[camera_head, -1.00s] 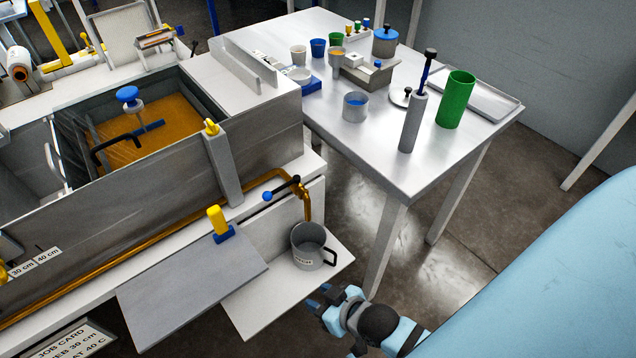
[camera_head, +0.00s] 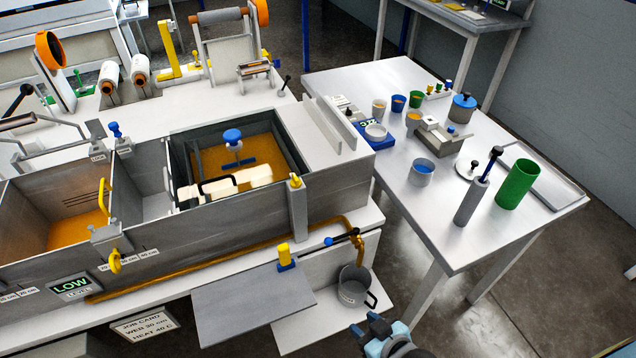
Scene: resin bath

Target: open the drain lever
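The drain lever (camera_head: 342,238) is a short black bar with a blue knob at its left end. It sits crosswise near the end of the amber pipe (camera_head: 225,258), at the front right of the bath. A grey mug (camera_head: 353,288) with a black handle stands below the pipe's outlet on a pale shelf (camera_head: 312,322). My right gripper (camera_head: 367,324) is at the bottom of the view, below the mug and lower in the picture than the lever. Its two fingertips look apart with nothing between them. It is not touching the lever. My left gripper is not in view.
The bath (camera_head: 240,222) holds amber liquid, with a yellow-topped post (camera_head: 296,205) at its front corner. A metal table (camera_head: 425,215) with cups and a green cylinder stands right.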

